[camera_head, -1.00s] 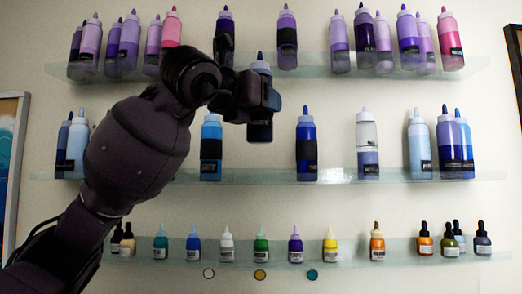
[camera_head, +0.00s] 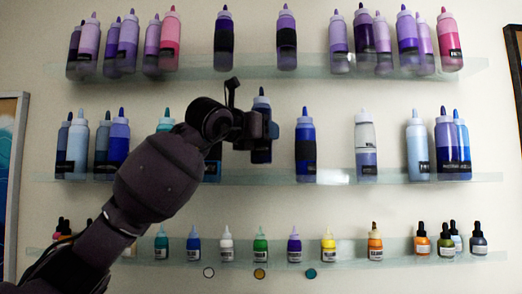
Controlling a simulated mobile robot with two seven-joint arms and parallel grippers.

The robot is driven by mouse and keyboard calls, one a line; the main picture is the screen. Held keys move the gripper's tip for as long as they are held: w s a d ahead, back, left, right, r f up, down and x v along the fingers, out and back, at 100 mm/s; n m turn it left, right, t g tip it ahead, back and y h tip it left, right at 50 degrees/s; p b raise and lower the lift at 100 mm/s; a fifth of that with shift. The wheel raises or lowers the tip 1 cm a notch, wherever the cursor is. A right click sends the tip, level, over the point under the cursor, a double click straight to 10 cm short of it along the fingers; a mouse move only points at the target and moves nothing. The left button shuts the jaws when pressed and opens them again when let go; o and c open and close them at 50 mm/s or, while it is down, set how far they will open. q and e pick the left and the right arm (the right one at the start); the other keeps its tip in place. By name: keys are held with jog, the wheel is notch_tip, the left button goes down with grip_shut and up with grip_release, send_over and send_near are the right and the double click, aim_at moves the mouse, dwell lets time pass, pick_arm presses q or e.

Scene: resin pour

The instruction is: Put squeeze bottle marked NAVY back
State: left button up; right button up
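A dark navy squeeze bottle (camera_head: 261,154) is upright in my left gripper (camera_head: 264,126), at the middle shelf (camera_head: 240,177). The gripper's fingers are around its body and look shut on it. The bottle's pointed cap and its lower end show; the gripper hides its middle, and I cannot read its label. Its base shows higher than the bases of its neighbours, above a bare stretch of shelf. A blue bottle (camera_head: 305,135) stands to its right. My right gripper is not in view.
The top shelf (camera_head: 258,65) holds purple and pink bottles. The middle shelf also holds a part-clear bottle (camera_head: 365,140) and blue bottles at both ends. The lower shelf (camera_head: 345,250) holds small dropper bottles. Framed pictures hang at both sides.

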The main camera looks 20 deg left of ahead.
aim_at(261, 150)
pick_arm(q)
jog(key=shift+f, duration=1.6)
jog(key=shift+w+f, duration=0.1)
jog(key=shift+f, duration=0.15)
jog(key=shift+w+a+f, duration=0.1)
jog(key=shift+f, duration=0.25)
jog(key=o, duration=0.8)
jog(key=shift+o, duration=0.5)
jog(key=shift+r, duration=0.1)
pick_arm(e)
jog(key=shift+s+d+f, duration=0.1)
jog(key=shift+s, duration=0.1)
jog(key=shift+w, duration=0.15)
